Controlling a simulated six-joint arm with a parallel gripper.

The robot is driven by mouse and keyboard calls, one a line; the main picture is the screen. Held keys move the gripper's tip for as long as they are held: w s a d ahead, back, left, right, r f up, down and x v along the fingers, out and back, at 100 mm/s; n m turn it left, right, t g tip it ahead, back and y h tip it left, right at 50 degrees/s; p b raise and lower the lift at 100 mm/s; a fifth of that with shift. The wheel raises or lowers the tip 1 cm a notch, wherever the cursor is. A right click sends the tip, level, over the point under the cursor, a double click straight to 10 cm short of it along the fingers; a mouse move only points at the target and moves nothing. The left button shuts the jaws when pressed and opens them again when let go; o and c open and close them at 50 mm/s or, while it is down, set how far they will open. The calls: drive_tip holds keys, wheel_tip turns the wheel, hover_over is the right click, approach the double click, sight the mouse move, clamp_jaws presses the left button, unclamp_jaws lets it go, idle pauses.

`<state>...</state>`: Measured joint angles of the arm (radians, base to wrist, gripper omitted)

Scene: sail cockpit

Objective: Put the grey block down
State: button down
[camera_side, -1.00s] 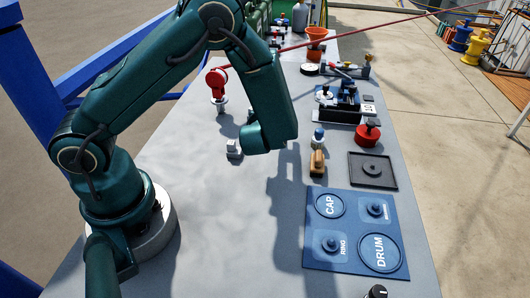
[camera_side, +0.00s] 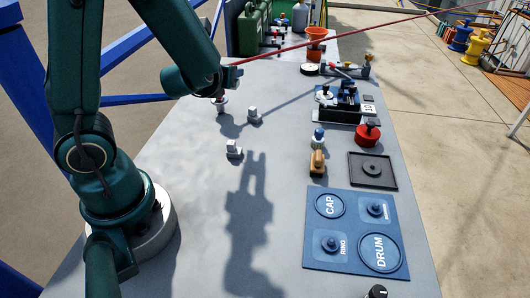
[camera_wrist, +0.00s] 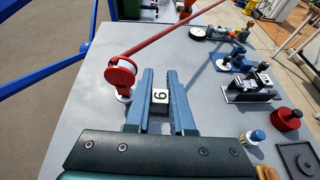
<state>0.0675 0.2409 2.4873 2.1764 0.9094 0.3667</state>
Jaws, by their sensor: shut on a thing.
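In the wrist view, a small block (camera_wrist: 160,96) sits between the blue fingers of my gripper (camera_wrist: 159,88). Its visible face is pale and has a dark numeral, a 6 or 9; I take it to be the grey block. My gripper is shut on it. The gap under the block is not clear.
Two pale fittings (camera_side: 234,149) (camera_side: 254,115) stand on the table. A red round fitting (camera_wrist: 120,76) with a red line stands left of my fingers. A blue panel (camera_side: 317,256), black tray (camera_side: 391,181) and red pot (camera_side: 367,133) lie right.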

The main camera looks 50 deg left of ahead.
drive_tip(key=s+a+n+g+y, duration=0.3)
drive_tip(key=s+n+g+y, duration=0.2)
drive_tip(key=s+n+g, duration=0.45)
drive_tip(key=s+d+f+n+g+h, duration=0.4)
drive_tip(key=s+d+n+g+h, duration=0.2)
drive_tip(key=n+g, duration=0.55)
drive_tip(key=s+d+n+g+h, duration=0.2)
drive_tip(key=d+n+g+h, duration=0.1)
drive_tip(key=d+n+h, duration=0.75)
drive_tip(key=w+d+r+n+t+h, duration=0.2)
drive_tip(key=w+d+r+n+h, duration=0.15)
drive_tip(key=d, duration=0.35)
drive_tip(key=w+d+r+n+t+h, duration=0.2)
drive_tip(key=w+d+r+h, duration=0.15)
drive_tip(key=d, duration=0.25)
hover_over(271, 292)
wheel_tip(271, 292, down, 12)
drive_tip(key=shift+r, duration=0.1)
drive_tip(key=shift+f, duration=2.1)
